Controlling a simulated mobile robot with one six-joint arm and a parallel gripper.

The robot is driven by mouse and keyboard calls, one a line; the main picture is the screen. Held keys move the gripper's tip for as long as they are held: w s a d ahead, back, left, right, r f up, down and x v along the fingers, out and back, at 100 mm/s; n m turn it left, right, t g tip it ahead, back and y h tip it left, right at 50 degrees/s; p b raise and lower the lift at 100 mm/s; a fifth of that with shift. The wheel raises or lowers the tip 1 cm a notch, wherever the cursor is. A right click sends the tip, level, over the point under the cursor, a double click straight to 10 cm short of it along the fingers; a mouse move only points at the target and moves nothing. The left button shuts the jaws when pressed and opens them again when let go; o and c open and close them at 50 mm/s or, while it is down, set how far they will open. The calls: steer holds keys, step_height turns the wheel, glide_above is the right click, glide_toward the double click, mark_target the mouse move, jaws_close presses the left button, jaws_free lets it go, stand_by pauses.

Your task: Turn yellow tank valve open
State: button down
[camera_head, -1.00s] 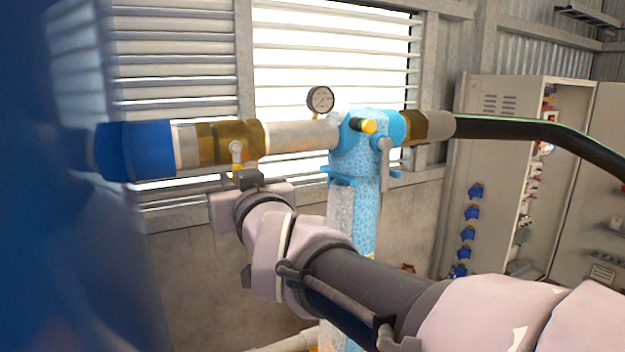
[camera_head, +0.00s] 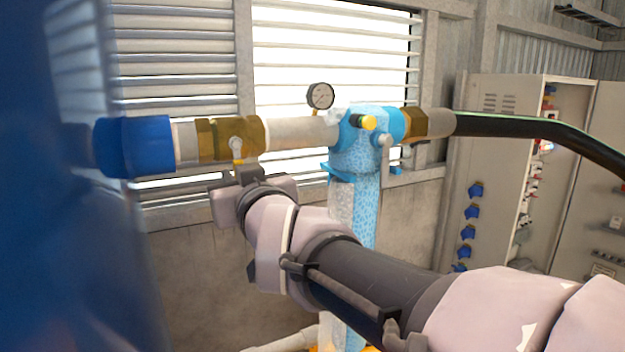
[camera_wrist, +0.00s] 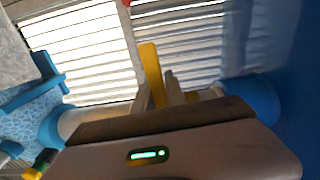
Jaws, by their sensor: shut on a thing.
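The yellow valve handle (camera_head: 238,158) hangs below the brass valve body (camera_head: 207,140) on the horizontal pipe, beside the blue tank. In the wrist view the yellow handle (camera_wrist: 150,72) shows as a flat bar between the finger tips of my gripper (camera_wrist: 160,92). The fingers are shut on it. The lower part of the handle is hidden by the fingers and gripper body.
The blue tank (camera_head: 60,220) stands close on the left. A blue speckled filter unit (camera_head: 355,150) with a pressure gauge (camera_head: 320,96) is right of the valve. A black hose (camera_head: 530,128) runs right, past an open electrical cabinet (camera_head: 495,170). A louvred window is behind.

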steer(key=d+n+b, duration=0.1)
steer(key=n, duration=0.1)
steer(key=w+n+b, duration=0.1)
steer(key=shift+d+r+n+b, duration=0.15)
steer(key=shift+d+n+b, duration=0.2)
steer(key=shift+d+n, duration=0.05)
steer(key=c, duration=1.4)
jaws_free()
steer(key=shift+w, duration=0.15)
